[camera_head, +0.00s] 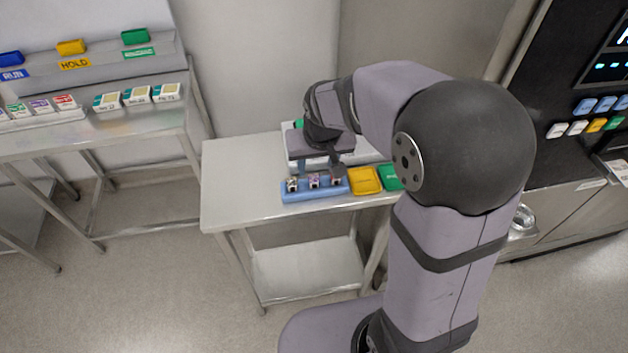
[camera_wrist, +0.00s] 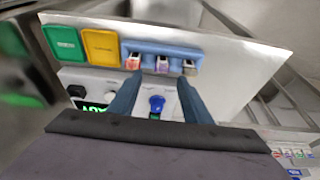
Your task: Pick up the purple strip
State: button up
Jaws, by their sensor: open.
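The purple strip (camera_head: 314,181) sits in the middle place of a blue rack (camera_head: 318,191) on the small steel table; it also shows in the wrist view (camera_wrist: 161,64). A pinkish-red strip (camera_wrist: 133,62) and a dark-topped pale strip (camera_wrist: 190,66) stand on either side of it. My gripper (camera_head: 320,171) is just above the rack. In the wrist view my gripper's two blue fingers (camera_wrist: 160,79) are open and empty, one on each side of the purple strip's line. Whether the fingertips are level with the strip I cannot tell.
A yellow tray (camera_head: 365,181) and a green tray (camera_head: 390,177) lie right of the rack. A pale device with a blue knob (camera_wrist: 156,104) and green display stands behind the rack. A left bench (camera_head: 110,120) holds labelled boxes; a black control panel stands right.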

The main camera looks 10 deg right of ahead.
aim_at(314, 176)
jog(key=shift+p+x, duration=1)
jog(key=shift+x, duration=1.45)
jog(key=shift+s+a, duration=0.1)
jog(key=shift+c, duration=0.4)
jog(key=c, duration=1.1)
